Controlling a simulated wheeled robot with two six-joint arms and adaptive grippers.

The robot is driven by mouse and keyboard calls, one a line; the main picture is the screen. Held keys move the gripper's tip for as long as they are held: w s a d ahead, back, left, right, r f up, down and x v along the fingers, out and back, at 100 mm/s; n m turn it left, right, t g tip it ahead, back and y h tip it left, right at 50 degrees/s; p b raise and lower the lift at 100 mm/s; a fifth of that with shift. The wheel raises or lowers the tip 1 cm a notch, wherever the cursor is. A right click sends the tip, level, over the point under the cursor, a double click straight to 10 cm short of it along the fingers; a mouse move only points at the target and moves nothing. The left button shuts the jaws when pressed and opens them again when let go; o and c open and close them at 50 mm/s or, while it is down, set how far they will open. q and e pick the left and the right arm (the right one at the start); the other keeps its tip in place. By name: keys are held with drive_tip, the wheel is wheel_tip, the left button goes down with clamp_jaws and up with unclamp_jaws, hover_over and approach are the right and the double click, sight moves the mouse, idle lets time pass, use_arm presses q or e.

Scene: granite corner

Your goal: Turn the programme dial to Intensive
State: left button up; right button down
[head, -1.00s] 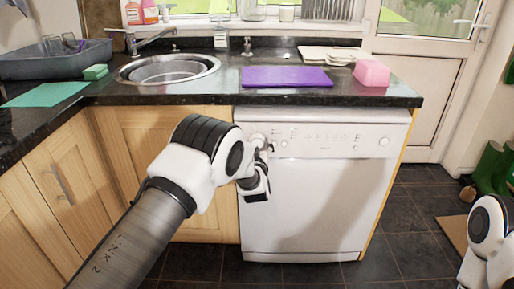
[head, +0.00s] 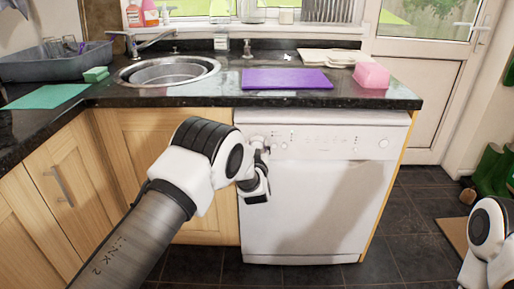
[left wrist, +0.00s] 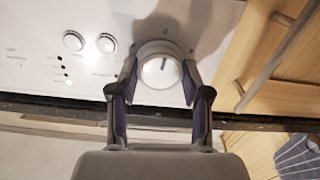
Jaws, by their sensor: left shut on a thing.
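The white dishwasher (head: 315,205) stands under the counter, door shut. My left gripper (head: 264,149) is at the left end of its control panel (head: 325,142). In the left wrist view my left gripper (left wrist: 159,75) has a finger on each side of the round white programme dial (left wrist: 159,66) and is shut on it. A dark pointer line on the dial points up and slightly right in that view. The marks around the dial are too small to read. The dial is mostly hidden by my gripper in the head view. My right gripper is out of view.
Two small round buttons (left wrist: 107,43) and several indicator lights sit left of the dial in the left wrist view. The black worktop (head: 215,98) overhangs the panel. A purple mat (head: 286,78) and pink block (head: 371,74) lie on it. Wooden cupboards (head: 160,135) adjoin at left.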

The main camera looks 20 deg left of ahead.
use_arm(q)
drive_tip(key=m, duration=0.5)
drive_tip(key=shift+m, duration=0.4)
drive_tip(key=m, duration=0.4)
drive_tip(key=shift+d+m+p, duration=0.1)
drive_tip(key=shift+m+p, duration=0.25)
drive_tip(key=shift+m, duration=0.05)
drive_tip(key=o, duration=1.2)
drive_tip(key=shift+c, duration=0.2)
drive_tip(key=v, duration=1.2)
